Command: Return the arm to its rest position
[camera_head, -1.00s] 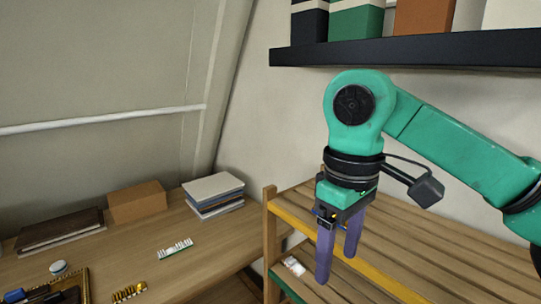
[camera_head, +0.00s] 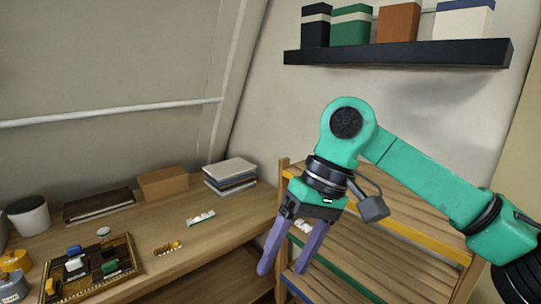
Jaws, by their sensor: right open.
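My right arm comes in from the right, green with black joints. Its gripper (camera_head: 283,262) points down, with two purple fingers spread apart and nothing between them. It hangs in front of the left end of the wooden slatted rack (camera_head: 400,255), to the right of the table (camera_head: 180,240). My left gripper is not in the view.
On the table are a gilt-edged console (camera_head: 133,262) with coloured blocks, a small white-topped strip (camera_head: 200,217), a gold piece (camera_head: 168,248), a cardboard box (camera_head: 163,184), stacked books (camera_head: 231,175) and a white cup (camera_head: 28,214). A dark wall shelf (camera_head: 395,54) holds boxes above my arm.

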